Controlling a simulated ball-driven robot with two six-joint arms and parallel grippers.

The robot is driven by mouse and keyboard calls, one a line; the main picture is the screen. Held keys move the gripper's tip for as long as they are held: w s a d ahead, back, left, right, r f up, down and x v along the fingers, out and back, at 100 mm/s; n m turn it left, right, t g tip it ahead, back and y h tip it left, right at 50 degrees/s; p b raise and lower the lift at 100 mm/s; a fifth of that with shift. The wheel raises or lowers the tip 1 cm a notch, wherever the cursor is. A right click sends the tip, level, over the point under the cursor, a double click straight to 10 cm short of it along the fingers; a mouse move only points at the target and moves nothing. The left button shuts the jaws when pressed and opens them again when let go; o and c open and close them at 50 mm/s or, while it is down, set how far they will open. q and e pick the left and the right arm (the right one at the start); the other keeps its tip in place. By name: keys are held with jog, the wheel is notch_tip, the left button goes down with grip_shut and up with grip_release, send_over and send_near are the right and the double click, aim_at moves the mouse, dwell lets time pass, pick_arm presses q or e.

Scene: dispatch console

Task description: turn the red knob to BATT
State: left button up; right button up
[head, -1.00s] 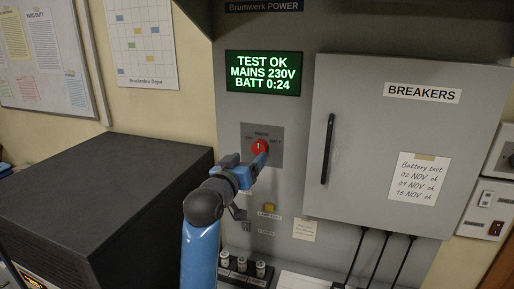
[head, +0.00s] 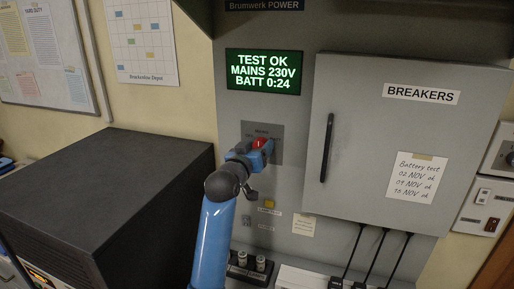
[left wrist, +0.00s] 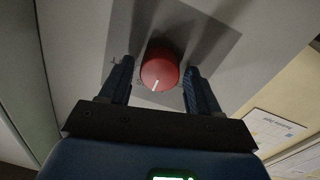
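The red knob (head: 262,143) sits on a grey square plate (head: 249,131) on the panel, below the green display. In the head view my left gripper (head: 257,148) covers the knob's lower part and most of the labels around it. In the left wrist view the knob (left wrist: 160,70) shows whole, and its white pointer line aims toward the bottom of the picture. My left gripper's two fingers (left wrist: 161,80) stand apart, one on each side of the knob, with a narrow gap visible at each side. My right gripper is in neither view.
The display (head: 265,72) reads TEST OK, MAINS 230V, BATT 0:24. The breaker box (head: 400,140), with a black handle (head: 327,148), juts out to the right. A black cabinet (head: 110,190) stands left. A yellow button (head: 269,204) sits below the knob.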

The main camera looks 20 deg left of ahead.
pick_arm(q)
jog(key=c, duration=0.8)
jog(key=shift+m, duration=0.3)
jog(key=m, duration=0.5)
jog(key=shift+d+r, duration=0.1)
jog(key=m, duration=0.5)
jog(key=shift+d+m+b, duration=0.15)
jog(key=shift+m+b, duration=0.2)
jog(key=shift+m, duration=0.05)
jog(key=shift+g, duration=0.3)
jog(key=o, duration=1)
jog(key=shift+y, duration=0.3)
jog(key=shift+o, duration=0.2)
jog(key=shift+s, duration=0.1)
